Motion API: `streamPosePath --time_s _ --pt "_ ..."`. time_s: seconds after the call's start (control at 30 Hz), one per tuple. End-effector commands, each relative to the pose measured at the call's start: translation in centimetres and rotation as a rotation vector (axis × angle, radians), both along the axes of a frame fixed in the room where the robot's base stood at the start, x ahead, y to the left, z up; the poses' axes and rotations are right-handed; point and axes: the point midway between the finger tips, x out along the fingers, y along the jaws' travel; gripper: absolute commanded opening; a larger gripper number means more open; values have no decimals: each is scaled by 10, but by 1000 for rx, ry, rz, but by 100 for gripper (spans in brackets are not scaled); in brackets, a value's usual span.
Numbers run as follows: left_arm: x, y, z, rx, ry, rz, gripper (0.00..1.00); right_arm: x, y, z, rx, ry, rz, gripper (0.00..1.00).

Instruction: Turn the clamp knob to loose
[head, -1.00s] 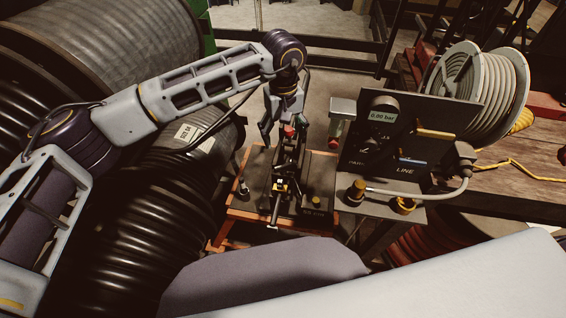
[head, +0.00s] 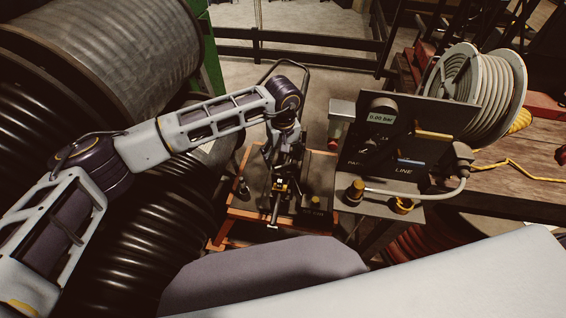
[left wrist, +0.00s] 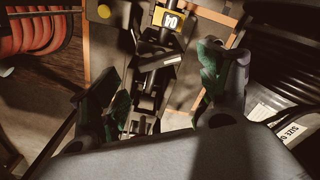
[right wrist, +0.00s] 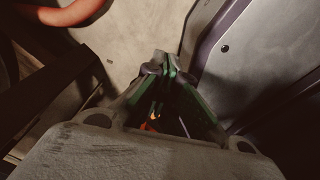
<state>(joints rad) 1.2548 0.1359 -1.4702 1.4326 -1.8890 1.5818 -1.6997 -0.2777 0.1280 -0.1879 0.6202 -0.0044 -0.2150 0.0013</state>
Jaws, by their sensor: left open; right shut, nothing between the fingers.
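The hose crimper (head: 283,185) stands on an orange-edged stand (head: 235,215) in the middle of the head view. My left gripper (head: 270,150) is over the far end of the crimper, pointing down. In the left wrist view its two green-padded fingers (left wrist: 155,95) are apart, with dark crimper parts (left wrist: 150,80) between and below them. A yellow label marked 04 (left wrist: 168,18) shows on the crimper. I cannot make out the clamp knob clearly; the gripper covers that area in the head view. My right gripper (right wrist: 163,75) is shut and empty, away from the crimper.
A black panel (head: 400,130) with a 0.00 bar display and a grey hose stands close on the right. A hose reel (head: 480,85) sits behind it. Large black hose coils (head: 140,235) crowd the left. Grey floor (head: 320,85) is open behind the stand.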

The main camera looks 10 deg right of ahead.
Motion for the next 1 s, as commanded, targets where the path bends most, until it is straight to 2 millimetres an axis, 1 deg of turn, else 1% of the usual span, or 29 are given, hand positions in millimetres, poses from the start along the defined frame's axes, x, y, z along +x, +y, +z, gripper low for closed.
streamPosePath --time_s 0.03,0.1,0.3,0.47,0.73,0.77,1.0 --pt "-1 0 -7 -1 4 1 77 -1 1 1 1 1 0 0" --pt "-1 0 -15 0 2 1 77 -2 2 2 2 3 0 0" --pt "0 0 -33 0 1 1 77 -8 5 3 5 9 -1 0" --pt "0 0 -40 0 1 1 77 -14 8 3 8 15 -1 0" --pt "0 0 -41 0 0 0 77 -16 10 3 11 18 -2 0" --pt "0 0 -40 0 0 0 76 -15 10 3 11 18 -2 0" --pt "0 0 -40 0 0 0 45 -6 10 3 10 7 -1 0"
